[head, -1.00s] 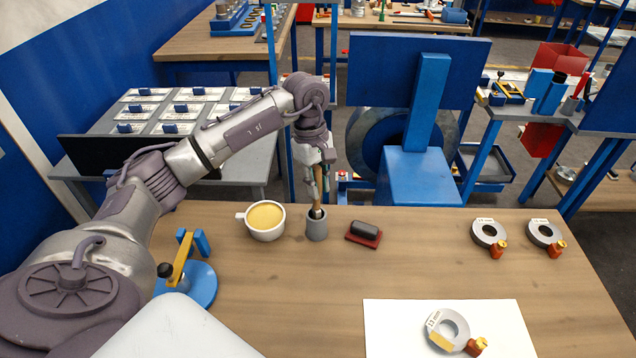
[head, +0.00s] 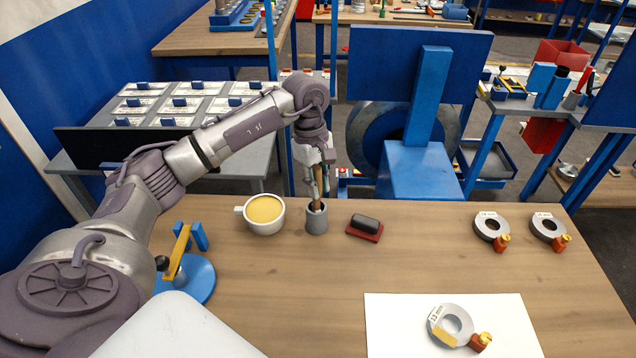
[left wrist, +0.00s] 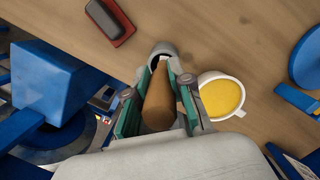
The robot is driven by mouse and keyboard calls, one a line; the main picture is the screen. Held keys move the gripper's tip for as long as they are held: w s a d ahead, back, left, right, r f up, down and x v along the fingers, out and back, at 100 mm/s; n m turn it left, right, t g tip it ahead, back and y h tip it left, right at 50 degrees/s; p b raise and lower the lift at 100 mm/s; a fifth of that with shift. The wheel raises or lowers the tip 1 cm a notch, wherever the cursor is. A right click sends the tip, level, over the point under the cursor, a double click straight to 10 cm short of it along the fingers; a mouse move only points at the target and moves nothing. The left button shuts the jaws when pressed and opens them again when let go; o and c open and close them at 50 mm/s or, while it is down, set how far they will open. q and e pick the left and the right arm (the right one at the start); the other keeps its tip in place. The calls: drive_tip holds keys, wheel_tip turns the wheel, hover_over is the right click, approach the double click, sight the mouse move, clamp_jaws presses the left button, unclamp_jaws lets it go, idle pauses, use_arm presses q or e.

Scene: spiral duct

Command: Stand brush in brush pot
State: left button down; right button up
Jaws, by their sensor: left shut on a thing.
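My left gripper (head: 317,182) is shut on the brush (head: 318,198), directly above the grey brush pot (head: 317,222). The brush has a brown wooden handle and stands nearly upright. Its lower end is inside the pot's mouth, so the tip is hidden. The pot stands upright on the wooden table. In the left wrist view the brush handle (left wrist: 159,105) lies between the fingers (left wrist: 155,92), with the rim of the pot (left wrist: 163,49) just beyond. I cannot tell whether the brush touches the pot's bottom. My right gripper is not in view.
A white cup with yellow contents (head: 264,212) stands close left of the pot. A dark block with a red base (head: 365,226) lies to the right. A blue stand (head: 193,280) is front left. Grey rings (head: 491,227) and a white sheet (head: 400,325) are at right.

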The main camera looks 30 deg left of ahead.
use_arm(q)
drive_tip(key=shift+f+b, duration=0.3)
drive_tip(key=shift+f, duration=0.1)
drive_tip(key=c, duration=1)
unclamp_jaws()
drive_tip(key=shift+o, duration=0.2)
wheel_tip(320, 180, up, 12)
drive_tip(key=a, duration=0.1)
drive_tip(key=shift+w+a, duration=0.15)
drive_tip(key=shift+a, duration=0.25)
